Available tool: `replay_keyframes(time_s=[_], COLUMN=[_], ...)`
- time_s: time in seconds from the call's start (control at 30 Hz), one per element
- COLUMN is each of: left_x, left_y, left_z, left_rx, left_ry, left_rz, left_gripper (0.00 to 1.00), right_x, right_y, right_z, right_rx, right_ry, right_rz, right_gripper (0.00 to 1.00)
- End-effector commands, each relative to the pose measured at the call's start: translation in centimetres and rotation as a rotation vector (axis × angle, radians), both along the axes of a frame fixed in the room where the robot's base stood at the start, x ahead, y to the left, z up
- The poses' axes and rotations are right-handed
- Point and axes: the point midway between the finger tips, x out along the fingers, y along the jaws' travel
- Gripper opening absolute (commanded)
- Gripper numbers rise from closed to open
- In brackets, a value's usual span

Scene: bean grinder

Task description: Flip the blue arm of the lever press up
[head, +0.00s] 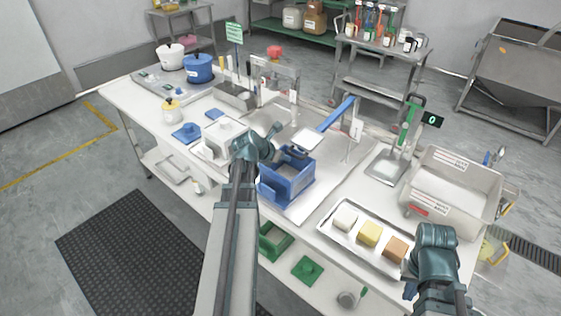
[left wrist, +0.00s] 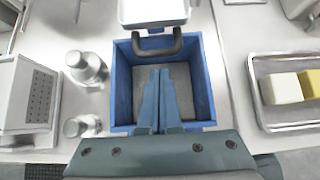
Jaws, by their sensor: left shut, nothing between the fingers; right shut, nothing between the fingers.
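The lever press's blue arm (head: 338,113) slants up to the right behind a blue open box, with a white plate (head: 307,140) at its lower end. In the left wrist view the white plate (left wrist: 152,10) with a blue edge is at the top. A dark U-shaped handle (left wrist: 152,52) sits below it at the box's far rim. My left gripper (head: 276,128) is shut and empty. In the left wrist view its fingertips (left wrist: 160,72) are over the box, just short of the handle. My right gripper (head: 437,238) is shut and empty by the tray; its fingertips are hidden.
A grey bin (head: 450,205) and a green-handled stand (head: 405,135) are further right. A white device (head: 215,150) is left.

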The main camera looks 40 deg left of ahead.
Motion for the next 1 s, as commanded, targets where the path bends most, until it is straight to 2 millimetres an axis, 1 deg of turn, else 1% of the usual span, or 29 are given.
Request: replay_keyframes(time_s=[0.03, 0.1, 0.23, 0.37, 0.77, 0.87, 1.0], left_x=[1.0, 1.8, 3.2, 3.8, 3.8, 3.7, 3.6], left_y=[0.0, -0.1, -0.2, -0.3, -0.3, -0.3, -0.3], left_z=[-1.4, -2.2, -3.5, -3.9, -3.5, -2.7, -0.6], left_rx=[-0.001, -0.001, -0.001, 0.000, -0.001, -0.001, -0.001], left_ry=[0.000, 0.000, 0.001, 0.000, 0.000, 0.000, 0.000], left_rz=[-0.002, -0.001, -0.002, 0.000, 0.001, 0.001, 0.001], left_gripper=[0.00, 0.00, 0.00, 0.00, 0.00, 0.00, 0.00], right_x=[0.0, 0.0, 0.0, 0.0, 0.0, 0.0, 0.0], right_y=[0.0, 0.0, 0.0, 0.0, 0.0, 0.0, 0.0], right_z=[-1.4, -2.2, -3.5, -3.9, -3.5, -2.7, -0.6], right_rx=[0.000, 0.000, 0.000, 0.000, 0.000, 0.000, 0.000], right_ry=[0.000, 0.000, 0.000, 0.000, 0.000, 0.000, 0.000], right_rz=[0.000, 0.000, 0.000, 0.000, 0.000, 0.000, 0.000], right_gripper=[0.00, 0.00, 0.00, 0.00, 0.00, 0.00, 0.00])
